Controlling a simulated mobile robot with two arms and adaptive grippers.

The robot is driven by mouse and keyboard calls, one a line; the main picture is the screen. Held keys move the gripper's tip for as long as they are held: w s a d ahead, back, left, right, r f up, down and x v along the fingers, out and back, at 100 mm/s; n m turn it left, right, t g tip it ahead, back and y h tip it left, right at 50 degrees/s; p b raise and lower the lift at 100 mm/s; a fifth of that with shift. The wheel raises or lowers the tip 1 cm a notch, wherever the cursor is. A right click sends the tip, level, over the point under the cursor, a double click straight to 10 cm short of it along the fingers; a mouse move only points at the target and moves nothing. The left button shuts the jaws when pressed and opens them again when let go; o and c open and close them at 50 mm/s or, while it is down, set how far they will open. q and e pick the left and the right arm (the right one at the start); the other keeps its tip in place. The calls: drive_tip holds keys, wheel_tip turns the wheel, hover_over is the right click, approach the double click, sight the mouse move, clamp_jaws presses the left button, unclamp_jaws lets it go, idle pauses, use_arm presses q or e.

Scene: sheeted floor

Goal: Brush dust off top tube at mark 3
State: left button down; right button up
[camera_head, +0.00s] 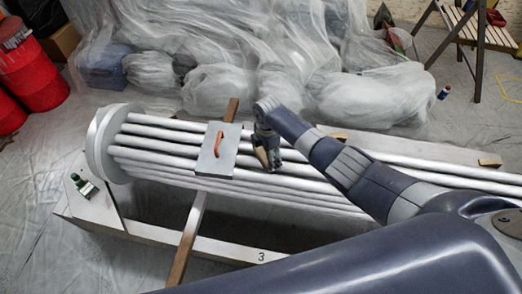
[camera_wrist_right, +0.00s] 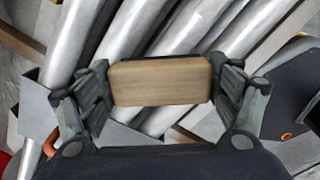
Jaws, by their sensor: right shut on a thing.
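A bundle of long silver tubes (camera_head: 170,160) runs left to right through a round white end plate (camera_head: 112,143). The black mark 3 (camera_head: 261,256) is on the pale front beam of the frame. My right gripper (camera_head: 268,157) is over the upper tubes, above and slightly left of the mark in the picture. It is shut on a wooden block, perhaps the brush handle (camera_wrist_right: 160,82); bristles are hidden. Tubes pass behind the block in the wrist view (camera_wrist_right: 125,35). I cannot tell whether it touches a tube, and no dust is distinct. My left gripper is not in view.
A grey plate with an orange handle (camera_head: 228,166) lies on the tubes just left of my gripper. A wooden bar (camera_head: 188,238) crosses the frame. A small green object (camera_head: 84,185) sits at the left corner. Plastic-covered heaps (camera_head: 220,90) and red drums (camera_head: 35,75) stand behind.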

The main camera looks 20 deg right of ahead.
drive_tip(key=shift+s+d+f+p, duration=0.2)
drive_tip(key=shift+s+d+p, duration=0.15)
drive_tip(key=shift+s+d, duration=0.25)
drive_tip(key=shift+s+d+r+p, duration=0.15)
drive_tip(key=shift+s+d+p, duration=0.1)
drive_tip(key=shift+d+p, duration=0.45)
drive_tip(key=shift+s+d+p, duration=0.35)
drive_tip(key=shift+d+p, duration=0.05)
drive_tip(key=shift+d, duration=0.45)
drive_tip(key=shift+s+d+r+p, duration=0.15)
drive_tip(key=shift+s+d+p, duration=0.2)
drive_tip(key=shift+d+p, duration=0.35)
drive_tip(key=shift+s+d+p, duration=0.3)
drive_tip(key=shift+d+p, duration=0.1)
drive_tip(key=shift+d, duration=0.35)
drive_tip(key=shift+s+d+p, duration=0.3)
drive_tip(key=shift+d+p, duration=0.05)
drive_tip(key=shift+d, duration=0.4)
drive_tip(key=shift+s+d, duration=0.35)
drive_tip(key=shift+d, duration=0.45)
drive_tip(key=shift+p, duration=0.3)
wheel_tip(320, 180, up, 6)
drive_tip(key=p, duration=0.5)
